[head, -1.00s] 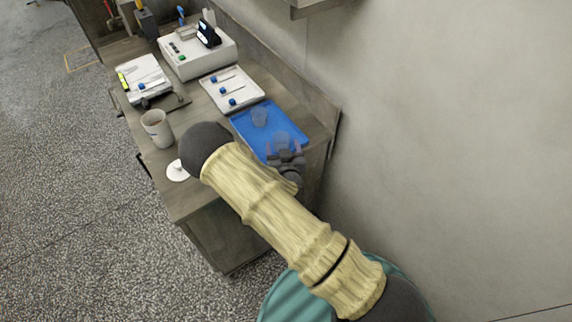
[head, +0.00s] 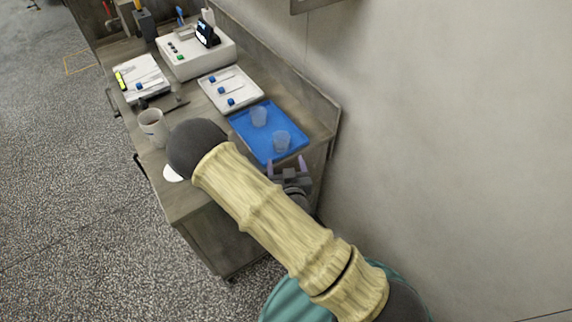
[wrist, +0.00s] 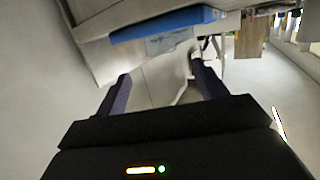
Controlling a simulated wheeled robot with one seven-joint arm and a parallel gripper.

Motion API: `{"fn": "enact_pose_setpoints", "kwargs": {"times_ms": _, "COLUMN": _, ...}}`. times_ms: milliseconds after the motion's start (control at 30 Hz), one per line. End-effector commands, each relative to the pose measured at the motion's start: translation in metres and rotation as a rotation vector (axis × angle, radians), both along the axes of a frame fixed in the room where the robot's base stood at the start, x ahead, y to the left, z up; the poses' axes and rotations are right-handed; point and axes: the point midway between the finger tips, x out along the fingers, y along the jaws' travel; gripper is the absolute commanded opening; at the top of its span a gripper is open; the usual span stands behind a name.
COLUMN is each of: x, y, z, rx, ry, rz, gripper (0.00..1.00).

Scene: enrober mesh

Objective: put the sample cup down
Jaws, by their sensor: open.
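Two clear cups stand on the blue tray (head: 240,125). The sample cup (head: 281,141) is the nearer one, upright near the tray's front right part; the other cup (head: 258,116) is farther back. My gripper (head: 287,163) is open and empty, just off the tray's near edge, with a gap between its fingers and the nearer cup. In the wrist view my open fingers (wrist: 162,84) have nothing between them.
A white tray (head: 246,100) with blue-capped items lies behind the blue tray. A white instrument (head: 190,62) stands farther back. A pale mug (head: 152,127) and a white disc (head: 172,173) are at the left edge. A wall bounds the bench on the right.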

Motion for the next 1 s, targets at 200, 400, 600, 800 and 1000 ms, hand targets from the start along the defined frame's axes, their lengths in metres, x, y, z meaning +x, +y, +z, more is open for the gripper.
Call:
{"fn": "enact_pose_setpoints", "kwargs": {"times_ms": 200, "x": 0.000, "y": 0.000, "z": 0.000, "rx": 0.000, "ry": 0.000, "rz": 0.000, "gripper": 0.71}}
{"fn": "enact_pose_setpoints", "kwargs": {"times_ms": 400, "x": 0.002, "y": -0.003, "z": 0.000, "rx": 0.004, "ry": 0.016, "rz": -0.017, "gripper": 0.71}}
{"fn": "enact_pose_setpoints", "kwargs": {"times_ms": 600, "x": 0.010, "y": -0.029, "z": 0.000, "rx": 0.036, "ry": 0.158, "rz": -0.140, "gripper": 0.71}}
{"fn": "enact_pose_setpoints", "kwargs": {"times_ms": 800, "x": 0.008, "y": -0.058, "z": 0.005, "rx": 0.080, "ry": 0.402, "rz": -0.254, "gripper": 0.71}}
{"fn": "enact_pose_setpoints", "kwargs": {"times_ms": 1000, "x": -0.008, "y": -0.078, "z": 0.025, "rx": 0.106, "ry": 0.626, "rz": -0.281, "gripper": 0.71}}
